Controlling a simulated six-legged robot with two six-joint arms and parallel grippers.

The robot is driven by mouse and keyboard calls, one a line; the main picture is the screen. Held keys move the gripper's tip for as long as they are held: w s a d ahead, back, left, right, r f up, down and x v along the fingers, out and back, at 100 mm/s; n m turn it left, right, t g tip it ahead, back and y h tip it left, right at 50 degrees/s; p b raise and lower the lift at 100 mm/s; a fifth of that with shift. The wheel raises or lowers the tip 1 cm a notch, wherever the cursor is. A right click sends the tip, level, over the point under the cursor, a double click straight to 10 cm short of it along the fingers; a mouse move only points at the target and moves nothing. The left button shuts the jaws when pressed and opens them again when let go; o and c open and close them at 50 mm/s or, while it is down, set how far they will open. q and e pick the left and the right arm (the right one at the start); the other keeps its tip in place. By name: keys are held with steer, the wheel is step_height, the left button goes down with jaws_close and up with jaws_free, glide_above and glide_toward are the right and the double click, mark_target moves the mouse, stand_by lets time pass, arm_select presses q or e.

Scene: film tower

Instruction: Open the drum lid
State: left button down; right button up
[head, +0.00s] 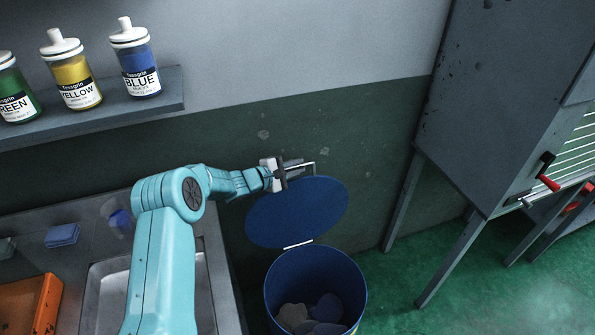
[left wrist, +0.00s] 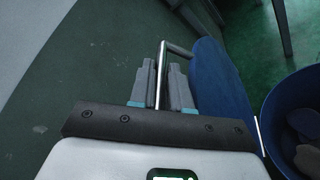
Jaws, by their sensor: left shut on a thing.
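The blue drum (head: 316,285) stands on the floor at the lower middle of the head view, its mouth open. The round blue drum lid (head: 300,212) is tilted up above the mouth, joined at a hinge on the far-left rim. My left gripper (head: 297,167) is shut on the metal lid handle (head: 314,167) at the lid's upper edge. In the left wrist view the handle (left wrist: 161,75) runs between the two grey fingers, with the lid (left wrist: 222,90) to the right and the drum (left wrist: 285,105) beyond. My right gripper is in neither view.
Several greyish round pieces (head: 313,313) lie inside the drum. A steel sink counter (head: 215,250) stands left of it. A shelf (head: 120,112) with green, yellow and blue bottles is above. A grey cabinet (head: 500,100) on legs with a red-handled crank (head: 548,180) stands right.

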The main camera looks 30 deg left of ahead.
arm_select(q)
steer(key=shift+w+a+f, duration=0.15)
steer(key=shift+w+a, duration=0.25)
steer(key=shift+a, duration=0.15)
steer(key=shift+w+a+f, duration=0.15)
steer(key=shift+w+a, duration=0.25)
steer(key=shift+a, duration=0.1)
steer(key=c, duration=1.2)
jaws_free()
steer(key=shift+a, duration=0.15)
steer(key=shift+o, duration=0.2)
steer(key=b+v, duration=0.2)
steer(key=v, duration=1.4)
steer(key=shift+b, duration=0.4)
steer(key=shift+s+r, duration=0.1)
